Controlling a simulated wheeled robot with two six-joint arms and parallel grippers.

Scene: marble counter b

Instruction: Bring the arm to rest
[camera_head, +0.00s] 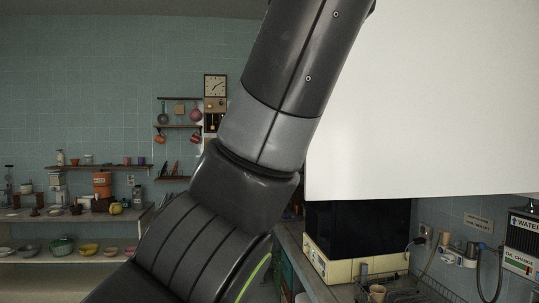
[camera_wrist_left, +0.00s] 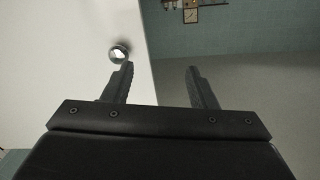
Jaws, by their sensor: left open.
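One of my arms (camera_head: 240,150) fills the middle of the head view, rising from the lower left and leaving at the top. Its hand is outside the head view. In the left wrist view my left gripper (camera_wrist_left: 160,68) is open, with its two dark fingers apart and nothing between them. My right gripper shows in neither view.
A large white surface (camera_head: 430,90) is at the right, close behind my arm; it seems to show in the left wrist view with a round shiny piece (camera_wrist_left: 119,52). Shelves (camera_head: 75,218) with crockery stand at the left. A cream appliance (camera_head: 360,265) and cups are at the lower right.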

